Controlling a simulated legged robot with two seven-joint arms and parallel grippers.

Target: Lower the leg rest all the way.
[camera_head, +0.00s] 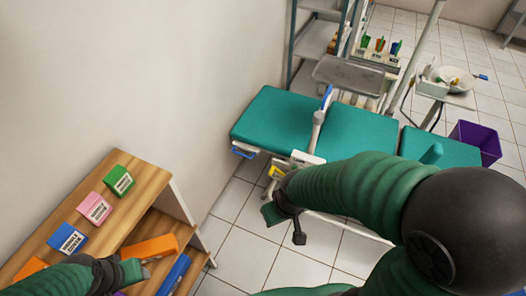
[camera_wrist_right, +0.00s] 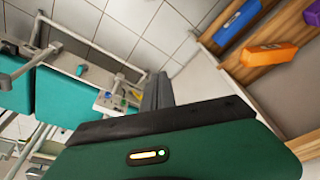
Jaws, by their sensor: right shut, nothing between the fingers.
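The teal chair (camera_head: 352,137) lies flat in padded sections; the left end section (camera_head: 270,118) and the right end section (camera_head: 455,151) both look level. I cannot tell which end is the leg rest. A blue handle (camera_head: 243,153) hangs under the left section, and a yellow handle (camera_head: 277,172) sits on the side frame. My right gripper (camera_head: 283,222) is below and in front of the yellow handle, apart from the chair. Its fingers are together and empty in the right wrist view (camera_wrist_right: 158,92). My left gripper (camera_head: 138,269) is by the shelf; its finger opening is unclear.
A wooden shelf (camera_head: 152,186) with coloured boxes stands at the lower left. A metal tray (camera_head: 348,75) and a small table with a bowl (camera_head: 455,79) stand behind the chair, with a purple bin (camera_head: 478,140) at right. Tiled floor (camera_head: 240,248) is clear between shelf and chair.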

